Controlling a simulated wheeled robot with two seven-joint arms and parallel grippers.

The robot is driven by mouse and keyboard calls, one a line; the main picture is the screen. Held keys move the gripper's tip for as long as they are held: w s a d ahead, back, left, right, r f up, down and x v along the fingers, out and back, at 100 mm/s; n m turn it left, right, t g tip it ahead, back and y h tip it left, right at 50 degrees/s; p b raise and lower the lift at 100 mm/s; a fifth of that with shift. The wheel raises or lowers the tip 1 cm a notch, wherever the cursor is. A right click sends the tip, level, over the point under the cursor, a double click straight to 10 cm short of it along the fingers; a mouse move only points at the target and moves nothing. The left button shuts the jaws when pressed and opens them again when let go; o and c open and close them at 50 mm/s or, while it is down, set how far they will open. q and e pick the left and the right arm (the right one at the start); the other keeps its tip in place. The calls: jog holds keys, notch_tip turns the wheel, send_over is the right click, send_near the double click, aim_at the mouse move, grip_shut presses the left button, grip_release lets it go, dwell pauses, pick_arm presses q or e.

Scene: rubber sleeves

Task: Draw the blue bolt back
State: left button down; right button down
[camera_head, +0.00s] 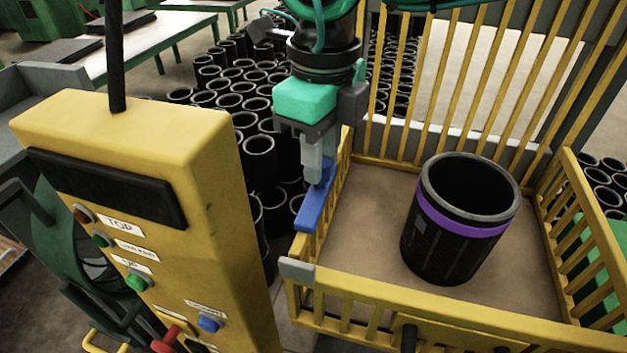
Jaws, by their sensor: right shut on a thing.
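The blue bolt (309,212) is a flat blue bar along the top of the left side of the yellow cage (420,318). My right gripper (322,178) comes down from above and is shut on the far part of the bolt. A grey block (297,270) sits at the cage's near left corner, a little apart from the bolt's near end. The gripper hides the far end of the bolt. My left gripper does not show.
A black rubber sleeve (447,250) with a purple band stands upright on the cage floor (370,225). A yellow control box (200,230) with buttons stands close on the left. Many black sleeves (259,160) stand behind the cage.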

aim_at(324, 159)
jog(key=shift+w+d, duration=0.1)
jog(key=shift+w, duration=0.05)
jog(key=shift+r, duration=0.1)
jog(key=c, duration=1.4)
grip_release()
jog(key=shift+o, duration=1.3)
jog(key=shift+w, duration=0.15)
jog(key=shift+r+b, duration=0.3)
jog(key=shift+r, duration=0.15)
notch_tip(324, 159, up, 13)
jog(key=b, duration=0.3)
jog(key=shift+f, duration=0.15)
